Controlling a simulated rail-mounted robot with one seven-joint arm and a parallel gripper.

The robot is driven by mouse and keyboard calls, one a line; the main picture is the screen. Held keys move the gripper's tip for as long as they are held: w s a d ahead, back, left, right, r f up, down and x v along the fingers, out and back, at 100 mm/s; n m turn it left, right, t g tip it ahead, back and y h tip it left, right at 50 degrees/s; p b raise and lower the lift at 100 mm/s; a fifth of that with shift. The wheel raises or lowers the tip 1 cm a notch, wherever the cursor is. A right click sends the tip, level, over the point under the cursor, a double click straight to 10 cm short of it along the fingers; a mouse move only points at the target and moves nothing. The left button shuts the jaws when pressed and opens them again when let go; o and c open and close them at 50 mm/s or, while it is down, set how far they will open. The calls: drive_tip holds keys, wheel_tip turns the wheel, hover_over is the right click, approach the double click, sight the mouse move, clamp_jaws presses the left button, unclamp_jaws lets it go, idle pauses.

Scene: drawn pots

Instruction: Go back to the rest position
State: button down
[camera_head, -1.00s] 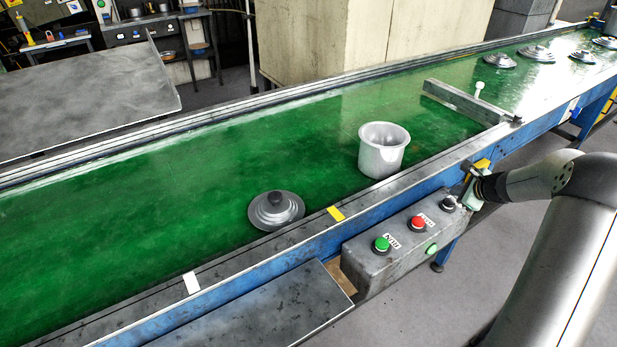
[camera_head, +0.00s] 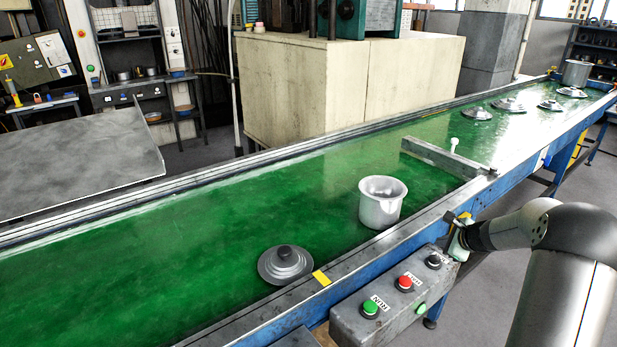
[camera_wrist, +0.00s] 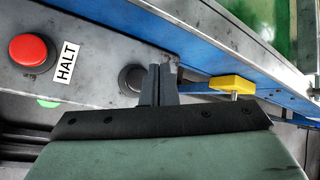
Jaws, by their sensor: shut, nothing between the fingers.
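My gripper (camera_head: 457,240) is at the right end of the control box (camera_head: 345,325), beside the belt's near rail. In the wrist view its fingers (camera_wrist: 158,82) are shut and empty. They appear close beside the black button (camera_wrist: 132,78); whether they touch it I cannot tell. The black button also shows in the head view (camera_head: 433,261). The red HALT button (camera_head: 404,283) and green RUN button (camera_head: 370,307) are to its left.
On the green belt (camera_head: 200,260) are a grey pot (camera_head: 382,203) and a lid (camera_head: 285,265). A metal bar (camera_head: 447,158) crosses the belt beyond them. Several lids and another pot (camera_head: 577,73) lie farther along. A yellow piece (camera_wrist: 232,84) juts near my fingers.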

drive_tip(key=s+a+r+n+g, duration=0.2)
drive_tip(key=s+a+r+n, duration=0.35)
drive_tip(key=s+a, duration=0.3)
drive_tip(key=s+a+r+n+g, duration=0.2)
drive_tip(key=s+a+r+n, duration=0.2)
drive_tip(key=s+a+n, duration=0.35)
drive_tip(key=s+a+n+g+h, duration=0.1)
drive_tip(key=s+n, duration=0.4)
drive_tip(key=s, duration=0.8)
drive_tip(key=s+a+n+g+h, duration=0.2)
drive_tip(key=s+n, duration=0.3)
drive_tip(key=s, duration=0.9)
drive_tip(key=shift+s+a+g, duration=0.15)
drive_tip(key=shift+a+g, duration=0.35)
drive_tip(key=shift+a, duration=0.3)
drive_tip(key=shift+r, duration=0.15)
idle(0.9)
